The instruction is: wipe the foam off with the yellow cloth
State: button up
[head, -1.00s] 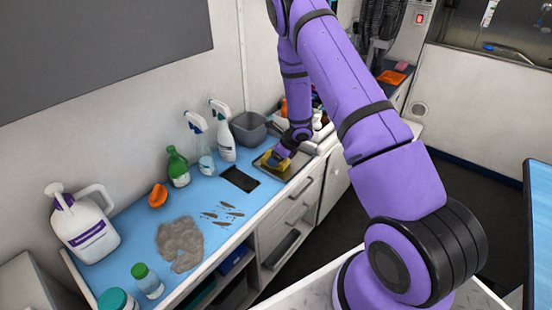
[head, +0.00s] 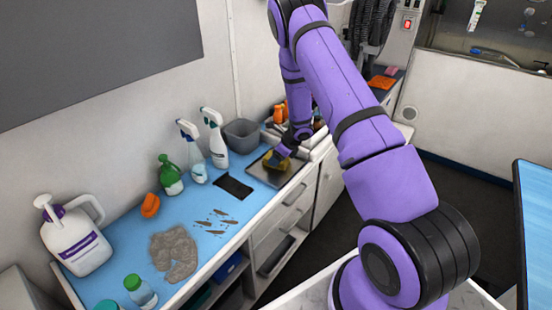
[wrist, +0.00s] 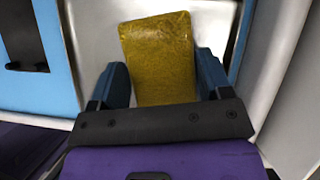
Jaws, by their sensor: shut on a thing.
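My gripper (head: 284,151) is shut on the yellow cloth (wrist: 158,50), a flat, block-like piece held between both fingers. In the head view the cloth (head: 277,162) is at the far part of a shallow metal tray (head: 264,176) on the counter. In the wrist view a whitish surface (wrist: 98,42) lies beneath the cloth. I cannot tell whether the cloth touches it. I cannot make out foam clearly in either view, and the cloth and gripper hide part of the tray.
The blue counter (head: 121,250) carries a grey clump (head: 174,253), dark scattered bits, a black pad (head: 233,187), an orange item (head: 150,205), a white jug (head: 72,240) and several bottles. A grey bin (head: 244,134) stands behind the tray. Drawers line the front.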

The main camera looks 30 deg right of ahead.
jog(key=shift+w+d, duration=0.25)
jog(key=shift+d, duration=0.4)
jog(key=shift+w+d, duration=0.25)
jog(key=shift+d, duration=0.35)
jog(key=shift+a, duration=0.1)
jog(key=shift+s+a+f, duration=0.15)
jog(key=shift+s+a, duration=0.25)
jog(key=shift+a, duration=0.35)
jog(key=shift+s+a+f, duration=0.15)
jog(key=shift+s+a, duration=0.2)
jog(key=shift+a, duration=0.4)
jog(key=shift+c, duration=0.3)
jog(key=shift+s+a+r, duration=0.1)
jog(key=shift+s+a, duration=0.25)
jog(key=shift+a, duration=0.55)
jog(key=shift+s+a+r, duration=0.1)
jog(key=shift+s+a, duration=0.25)
jog(key=shift+a, duration=0.5)
jog(key=shift+s+a+r, duration=0.1)
jog(key=shift+s+a, duration=0.25)
jog(key=shift+a, duration=0.55)
jog(key=shift+w+r, duration=0.1)
jog(key=shift+r, duration=0.3)
jog(key=shift+d+r, duration=0.1)
jog(key=shift+r, duration=2.55)
